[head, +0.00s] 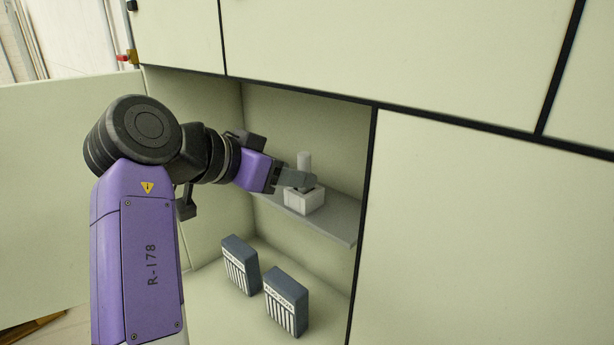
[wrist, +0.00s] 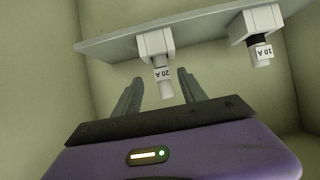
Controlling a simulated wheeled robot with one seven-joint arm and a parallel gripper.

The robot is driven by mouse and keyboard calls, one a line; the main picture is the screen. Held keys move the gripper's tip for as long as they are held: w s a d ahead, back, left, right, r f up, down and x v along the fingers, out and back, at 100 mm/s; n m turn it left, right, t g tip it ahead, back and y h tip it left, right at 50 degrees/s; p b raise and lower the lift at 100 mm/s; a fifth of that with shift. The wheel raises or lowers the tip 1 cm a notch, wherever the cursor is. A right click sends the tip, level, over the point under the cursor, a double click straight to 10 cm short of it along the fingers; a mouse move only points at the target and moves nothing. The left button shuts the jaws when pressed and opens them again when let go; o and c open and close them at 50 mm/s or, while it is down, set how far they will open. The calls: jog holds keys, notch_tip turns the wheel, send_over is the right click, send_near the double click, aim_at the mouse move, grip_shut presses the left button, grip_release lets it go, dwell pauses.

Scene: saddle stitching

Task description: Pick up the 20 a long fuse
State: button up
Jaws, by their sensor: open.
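The 20 A fuse (wrist: 166,89) is a white cylinder with a "20 A" label, standing in a white block holder (wrist: 155,42). In the wrist view, which shows it upside down, it lies between the two fingers of my gripper (wrist: 162,79). The fingers are open, with a gap on each side of the fuse. In the head view, a white fuse (head: 304,161) rises above its holder (head: 304,200), and my gripper (head: 296,179) is level with its lower part. A finger hides part of it there.
A second fuse labelled 10 A (wrist: 262,53), with a black band, sits in its own holder on the same grey shelf (head: 333,229). Two dark boxes (head: 240,264) (head: 286,301) stand below on the cabinet floor. Cabinet walls enclose the shelf.

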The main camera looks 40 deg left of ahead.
jog(key=p+x, duration=0.1)
jog(key=x, duration=0.2)
jog(key=shift+w+a+p, duration=0.15)
jog(key=shift+w+p, duration=0.2)
jog(key=shift+w+f, duration=0.45)
jog(key=shift+w, duration=0.05)
grip_shut()
